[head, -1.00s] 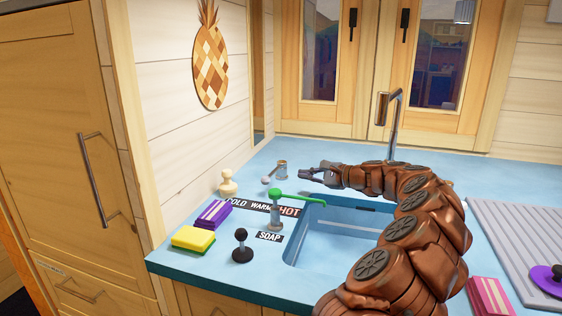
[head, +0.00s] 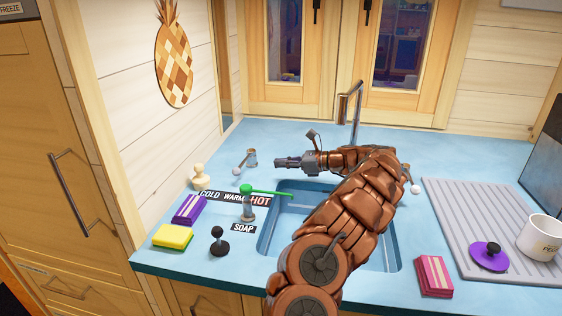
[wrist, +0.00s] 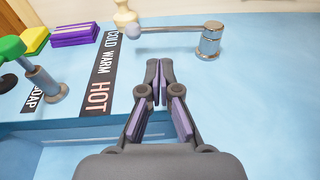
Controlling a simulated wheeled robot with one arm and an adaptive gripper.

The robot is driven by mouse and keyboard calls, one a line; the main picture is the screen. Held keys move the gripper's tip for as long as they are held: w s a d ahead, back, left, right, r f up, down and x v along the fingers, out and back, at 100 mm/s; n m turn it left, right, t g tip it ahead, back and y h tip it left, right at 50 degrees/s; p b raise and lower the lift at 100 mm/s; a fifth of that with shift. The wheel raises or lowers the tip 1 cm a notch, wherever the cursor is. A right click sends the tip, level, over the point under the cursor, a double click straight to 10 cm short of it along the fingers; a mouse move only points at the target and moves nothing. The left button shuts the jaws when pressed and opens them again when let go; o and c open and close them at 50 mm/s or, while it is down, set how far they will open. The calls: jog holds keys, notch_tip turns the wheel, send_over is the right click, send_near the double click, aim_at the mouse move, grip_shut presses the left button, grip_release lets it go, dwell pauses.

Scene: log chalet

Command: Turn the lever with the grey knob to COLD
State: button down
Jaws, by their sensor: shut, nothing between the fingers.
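The lever's metal post (head: 251,157) stands on the blue counter behind the label strip. Its arm ends in a grey knob (head: 238,169), toward the front left. In the wrist view the post (wrist: 209,42) is at top right, and the arm runs left to the grey knob (wrist: 133,32), beside the word COLD. The label strip (wrist: 102,72) reads COLD, WARM, HOT. My gripper (head: 279,162) is shut and empty, just right of the post in the head view. In the wrist view its fingertips (wrist: 160,68) are below the lever arm, apart from it.
A green-knobbed soap lever (head: 247,205) stands in front of the strip. A black-knobbed lever (head: 219,243), yellow sponge (head: 172,237), purple sponge (head: 188,210) and cream knob-like object (head: 200,177) are left. The sink (head: 268,240) lies under my arm. A tall faucet (head: 354,115) stands behind.

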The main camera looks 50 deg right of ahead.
aim_at(243, 164)
jog(key=p+x, duration=0.2)
jog(key=x, duration=0.9)
jog(key=shift+w+a, duration=0.15)
